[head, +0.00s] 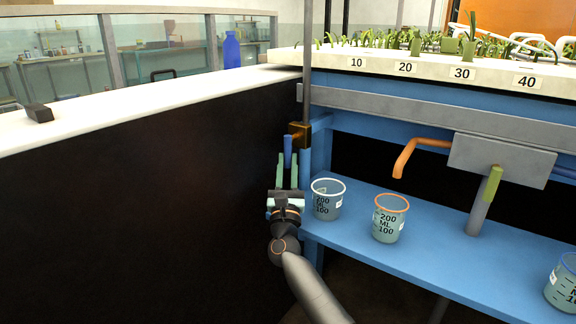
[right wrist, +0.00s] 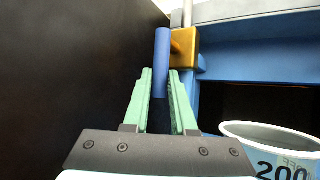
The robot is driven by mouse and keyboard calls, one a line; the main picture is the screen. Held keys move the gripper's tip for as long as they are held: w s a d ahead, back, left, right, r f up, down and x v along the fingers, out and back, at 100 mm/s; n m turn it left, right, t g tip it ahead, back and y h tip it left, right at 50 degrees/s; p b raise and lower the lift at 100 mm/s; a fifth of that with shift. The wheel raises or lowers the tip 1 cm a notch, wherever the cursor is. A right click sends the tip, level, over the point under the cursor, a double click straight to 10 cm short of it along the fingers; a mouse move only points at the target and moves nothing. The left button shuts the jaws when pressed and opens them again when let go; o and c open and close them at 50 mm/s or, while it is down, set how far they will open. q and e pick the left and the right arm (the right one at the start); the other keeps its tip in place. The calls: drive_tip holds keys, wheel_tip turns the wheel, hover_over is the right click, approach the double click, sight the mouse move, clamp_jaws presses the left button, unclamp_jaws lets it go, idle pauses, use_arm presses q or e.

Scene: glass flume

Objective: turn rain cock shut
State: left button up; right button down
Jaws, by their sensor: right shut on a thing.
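The rain cock has a brass body (head: 299,130) on a thin upright pipe and a blue handle (head: 288,144) at its left. In the right wrist view, the brass body (right wrist: 184,47) is at the upper middle and the blue handle (right wrist: 162,52) hangs straight down beside it. My right gripper (head: 287,160) has its green fingertips on either side of the handle's lower part. In the right wrist view the gripper (right wrist: 160,76) is shut on the handle, whose lower end shows between the fingers. My left gripper is not in view.
A dark wall panel with a white top (head: 150,105) stands close on the left. A white-rimmed beaker (head: 327,205) and an orange-rimmed beaker (head: 388,228) stand on the blue shelf (head: 440,255) close to my right gripper. An orange spout (head: 405,155) juts out above.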

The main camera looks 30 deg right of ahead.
drive_tip(key=c, duration=0.7)
unclamp_jaws()
drive_tip(key=shift+c, duration=0.2)
drive_tip(key=p+v, duration=0.1)
drive_tip(key=v, duration=1.1)
drive_tip(key=shift+s+a+p, duration=0.15)
drive_tip(key=shift+a+p, duration=0.05)
drive_tip(key=shift+p, duration=0.2)
drive_tip(key=shift+f, duration=0.15)
